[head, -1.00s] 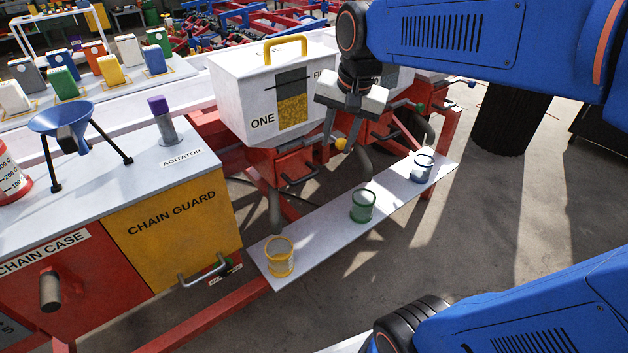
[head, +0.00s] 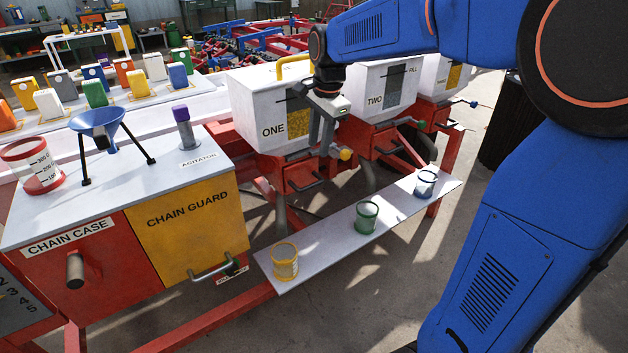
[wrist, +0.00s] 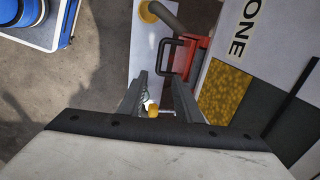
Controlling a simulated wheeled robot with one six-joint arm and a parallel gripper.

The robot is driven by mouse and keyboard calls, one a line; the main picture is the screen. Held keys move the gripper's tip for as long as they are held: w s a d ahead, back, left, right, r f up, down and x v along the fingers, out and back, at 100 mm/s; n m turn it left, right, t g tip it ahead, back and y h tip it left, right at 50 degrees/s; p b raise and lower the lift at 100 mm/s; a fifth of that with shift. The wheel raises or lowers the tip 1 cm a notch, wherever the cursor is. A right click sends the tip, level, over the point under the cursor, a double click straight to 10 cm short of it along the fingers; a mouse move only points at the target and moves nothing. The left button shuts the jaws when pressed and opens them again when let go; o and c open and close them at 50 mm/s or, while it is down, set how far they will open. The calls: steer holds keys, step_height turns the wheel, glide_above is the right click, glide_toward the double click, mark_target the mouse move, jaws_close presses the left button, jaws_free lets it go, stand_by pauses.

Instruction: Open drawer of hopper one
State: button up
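Hopper one (head: 252,108) is a white box marked ONE with a yellow lid handle and a window of yellow grain. Below it is its red drawer (head: 292,170), which looks closed, with a dark bar handle (head: 304,184). In the wrist view, the red drawer face (wrist: 198,58) and black handle (wrist: 168,58) lie ahead of the fingers. My gripper (head: 320,148) hangs at hopper one's front right edge, above the drawer handle and apart from it. In the wrist view, my gripper (wrist: 160,82) has its fingers apart. A yellow knob (wrist: 153,111) shows between them; its depth is unclear.
The yellow knob (head: 345,153) sits close right of my fingers. Hopper two (head: 376,92) stands to the right. A white shelf (head: 325,237) below holds yellow (head: 285,263), green (head: 366,218) and blue (head: 426,184) cups. A grey pipe (head: 280,213) comes down near the drawer. Open floor lies in front.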

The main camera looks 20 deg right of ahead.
mark_target(313, 184)
steer(key=f, duration=0.4)
steer(key=w+f, duration=0.1)
steer(key=f, duration=0.4)
steer(key=w+a+f, duration=0.1)
steer(key=f, duration=0.4)
steer(key=shift+w, duration=0.25)
jaws_close()
